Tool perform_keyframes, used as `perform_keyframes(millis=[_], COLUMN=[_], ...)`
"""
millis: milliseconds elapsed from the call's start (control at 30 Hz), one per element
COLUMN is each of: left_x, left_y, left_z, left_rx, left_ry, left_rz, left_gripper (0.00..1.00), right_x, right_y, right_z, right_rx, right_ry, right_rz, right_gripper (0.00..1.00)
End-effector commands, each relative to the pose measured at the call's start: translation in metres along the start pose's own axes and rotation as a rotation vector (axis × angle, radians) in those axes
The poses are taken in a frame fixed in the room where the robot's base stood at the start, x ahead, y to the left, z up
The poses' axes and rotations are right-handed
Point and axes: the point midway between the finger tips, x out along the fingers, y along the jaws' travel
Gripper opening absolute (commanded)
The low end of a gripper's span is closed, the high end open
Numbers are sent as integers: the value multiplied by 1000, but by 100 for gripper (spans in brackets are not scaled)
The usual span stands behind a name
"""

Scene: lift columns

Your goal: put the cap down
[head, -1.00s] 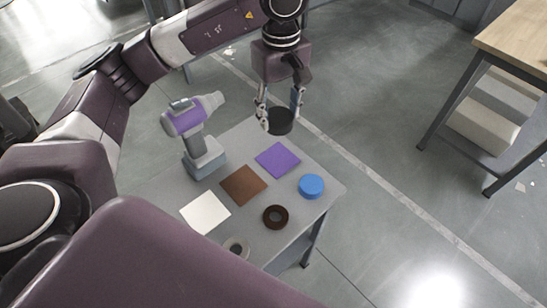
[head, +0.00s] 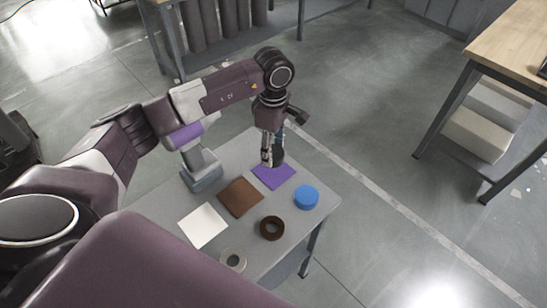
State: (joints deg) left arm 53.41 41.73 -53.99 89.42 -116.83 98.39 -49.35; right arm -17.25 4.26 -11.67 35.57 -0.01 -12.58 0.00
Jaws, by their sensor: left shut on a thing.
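The black cap (head: 278,156) is in my left gripper (head: 271,152) in the head view. The gripper is shut on it, low over the far part of the purple square (head: 273,176). The gripper's fingers hide part of the cap. I cannot tell whether the cap touches the purple square. My right gripper is not in view.
The small grey table (head: 250,250) also bears a brown square (head: 240,197), a white square (head: 203,225), a blue lid (head: 306,197), a dark ring (head: 272,228), a grey ring (head: 233,260) and a drill (head: 203,168). A wooden-topped bench (head: 500,55) stands at the right.

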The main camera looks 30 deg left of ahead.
Motion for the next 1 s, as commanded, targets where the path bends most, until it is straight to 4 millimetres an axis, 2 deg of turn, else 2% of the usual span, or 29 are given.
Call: perform_keyframes(millis=[267,500,867,900,1000], left_x=[21,54,60,59,58], left_y=[0,0,0,0,0], left_z=[1,1,0,0,0], left_rx=[1,1,1,1,1], left_ry=[0,-1,0,0,0], left_rz=[-2,-2,0,0,0], left_gripper=[18,18,18,49,60], right_x=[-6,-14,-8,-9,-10], right_y=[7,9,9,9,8], right_z=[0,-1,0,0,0], right_rx=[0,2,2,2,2], right_ry=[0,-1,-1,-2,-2], right_rz=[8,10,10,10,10], right_gripper=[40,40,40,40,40])
